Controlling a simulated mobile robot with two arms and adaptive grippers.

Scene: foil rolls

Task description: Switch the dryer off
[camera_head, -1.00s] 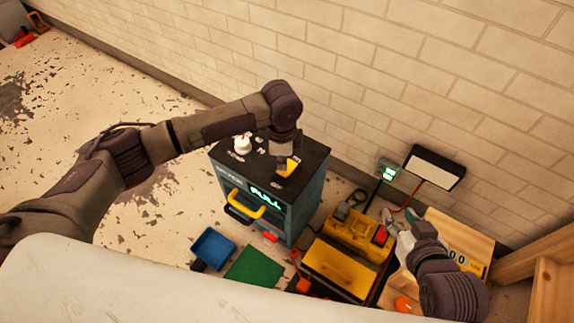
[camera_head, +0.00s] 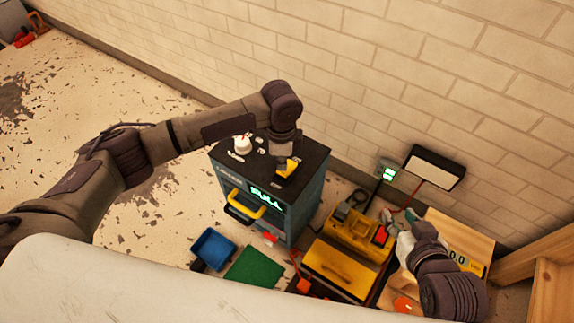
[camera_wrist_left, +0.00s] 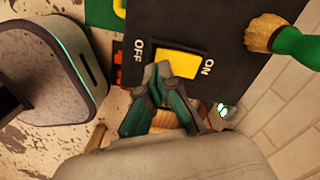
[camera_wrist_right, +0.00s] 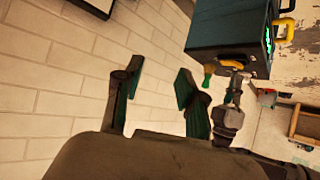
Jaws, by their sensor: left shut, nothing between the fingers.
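The dryer (camera_head: 300,205) is a dark blue-grey cabinet with a black top, a lit "FULL" display and a yellow handle (camera_head: 246,208). On its top is a yellow rocker switch (camera_head: 291,168), which shows large in the left wrist view (camera_wrist_left: 180,66) between the labels OFF and ON. My left gripper (camera_wrist_left: 163,72) is shut and empty, its tips at the switch's near edge, towards the OFF end. I cannot tell whether they touch it. My right gripper (camera_wrist_right: 155,78) is open and empty, away from the dryer, above the yellow toolbox side in the head view (camera_head: 402,232).
A white knob-like item (camera_head: 242,145) stands on the dryer's top. A wooden board (camera_head: 460,232) and a brick wall (camera_head: 400,80) are on the right and behind.

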